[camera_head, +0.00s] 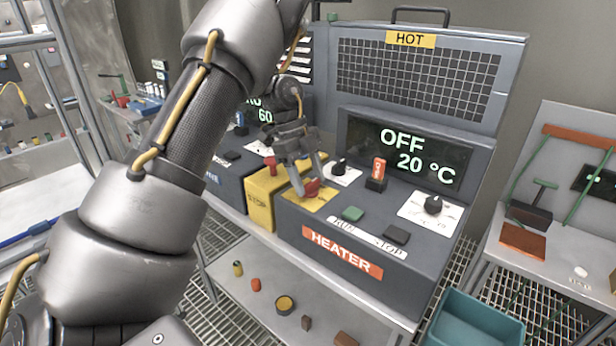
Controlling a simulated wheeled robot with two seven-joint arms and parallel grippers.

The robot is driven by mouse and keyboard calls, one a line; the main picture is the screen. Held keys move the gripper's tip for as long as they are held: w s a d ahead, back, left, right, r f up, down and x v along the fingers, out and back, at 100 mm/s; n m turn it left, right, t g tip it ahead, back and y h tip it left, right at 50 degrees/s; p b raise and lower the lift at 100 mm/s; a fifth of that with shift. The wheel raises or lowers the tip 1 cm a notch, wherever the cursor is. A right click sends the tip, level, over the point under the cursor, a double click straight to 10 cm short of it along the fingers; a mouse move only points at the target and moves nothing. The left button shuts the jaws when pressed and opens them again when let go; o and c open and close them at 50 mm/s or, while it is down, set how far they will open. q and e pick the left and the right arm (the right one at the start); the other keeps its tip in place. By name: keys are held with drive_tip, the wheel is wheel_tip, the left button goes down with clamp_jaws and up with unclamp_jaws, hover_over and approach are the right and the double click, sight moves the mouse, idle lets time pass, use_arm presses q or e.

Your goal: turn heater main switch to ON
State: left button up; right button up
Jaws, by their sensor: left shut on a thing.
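The grey heater (298,216) stands on the bench, with an orange HEATER label on its front. Its display (403,152) reads OFF and 20 °C. A red knob (312,188) sits on a yellow plate at the left of the heater's sloped panel; I take it to be the main switch. My left gripper (307,183) reaches down from above and is shut on the red knob. The fingers hide part of the knob and plate, so I cannot read its position. My right gripper is not in view.
The panel also has an orange toggle (378,170), a black knob (433,204), a green button (352,214) and a dark button (397,234). A yellow box (259,200) stands left of the heater. A teal bin (472,322) is below, with shelves (552,230) at right.

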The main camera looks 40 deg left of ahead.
use_arm(q)
drive_tip(key=shift+c, duration=0.3)
drive_tip(key=shift+r+p, duration=0.2)
drive_tip(key=shift+p, duration=0.45)
drive_tip(key=m+g+p, duration=0.1)
drive_tip(key=m+p, duration=0.2)
drive_tip(key=p, duration=0.1)
drive_tip(key=m+g+p, duration=0.1)
drive_tip(key=m+p, duration=0.2)
drive_tip(key=p, duration=0.2)
drive_tip(key=shift+w+m+y, duration=0.15)
drive_tip(key=shift+m+y, duration=0.25)
drive_tip(key=shift+m+g+p, duration=0.4)
drive_tip(key=shift+p, duration=0.05)
drive_tip(key=shift+m+g+p, duration=0.3)
drive_tip(key=shift+m+p, duration=0.3)
drive_tip(key=shift+m, duration=0.3)
drive_tip(key=m+y+p, duration=0.1)
drive_tip(key=m, duration=0.1)
drive_tip(key=shift+w+d+f+m, duration=0.1)
drive_tip(key=shift+m, duration=0.3)
drive_tip(key=m+y, duration=0.1)
drive_tip(key=m, duration=0.1)
drive_tip(key=m+g+y+p, duration=0.1)
drive_tip(key=m, duration=0.2)
drive_tip(key=shift+d+m, duration=0.15)
drive_tip(key=shift+m, duration=0.15)
drive_tip(key=shift+f+y, duration=0.1)
drive_tip(key=shift+y, duration=0.2)
